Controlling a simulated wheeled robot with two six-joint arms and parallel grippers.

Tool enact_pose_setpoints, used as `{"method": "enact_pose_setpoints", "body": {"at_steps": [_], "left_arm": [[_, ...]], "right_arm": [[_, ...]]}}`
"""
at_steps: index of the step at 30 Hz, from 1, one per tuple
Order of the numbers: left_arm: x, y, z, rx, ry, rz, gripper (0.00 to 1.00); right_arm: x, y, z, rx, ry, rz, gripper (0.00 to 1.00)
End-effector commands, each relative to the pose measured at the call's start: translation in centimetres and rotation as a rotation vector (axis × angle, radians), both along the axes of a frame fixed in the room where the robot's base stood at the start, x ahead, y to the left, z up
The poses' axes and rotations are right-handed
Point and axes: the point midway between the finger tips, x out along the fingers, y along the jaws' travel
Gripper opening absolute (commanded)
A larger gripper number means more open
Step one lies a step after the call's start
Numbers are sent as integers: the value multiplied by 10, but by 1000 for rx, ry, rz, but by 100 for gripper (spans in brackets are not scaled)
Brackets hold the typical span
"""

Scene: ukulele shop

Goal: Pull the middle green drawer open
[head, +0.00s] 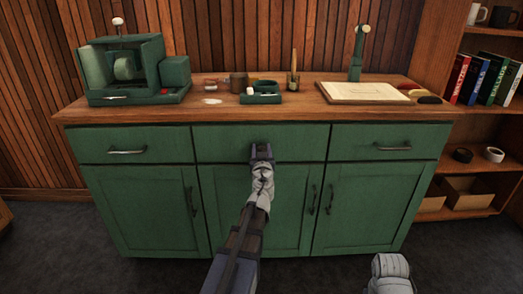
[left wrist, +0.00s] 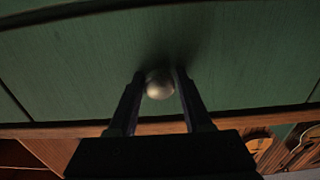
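The middle green drawer (head: 222,143) sits in the top row of the green cabinet, between two other drawers, and its front looks flush with theirs. My left gripper (head: 262,153) is at the middle of its front and hides its knob in the head view. In the left wrist view the drawer front (left wrist: 75,65) fills much of the picture. A round metal knob (left wrist: 160,85) sits between the two fingertips of my left gripper (left wrist: 160,80), with no clear gap on either side.
The left drawer (head: 130,145) and right drawer (head: 388,142) have bar handles. The wooden countertop (head: 220,110) carries a green machine (head: 125,72), a small green tray (head: 262,98) and a pale board (head: 360,92). A shelf with books (head: 490,80) stands at right. Dark floor is clear in front.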

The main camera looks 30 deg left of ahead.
Motion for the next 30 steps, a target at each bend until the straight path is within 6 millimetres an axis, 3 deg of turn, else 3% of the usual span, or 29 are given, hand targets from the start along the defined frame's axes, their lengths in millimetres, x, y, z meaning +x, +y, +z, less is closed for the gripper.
{"method": "enact_pose_setpoints", "body": {"at_steps": [2,12,30], "left_arm": [[0,0,0,0,0,0,39],[0,0,0,0,0,1,1],[0,0,0,0,0,1,0]], "right_arm": [[0,0,0,0,0,0,50],[0,0,0,0,0,0,50],[0,0,0,0,0,0,50]]}}
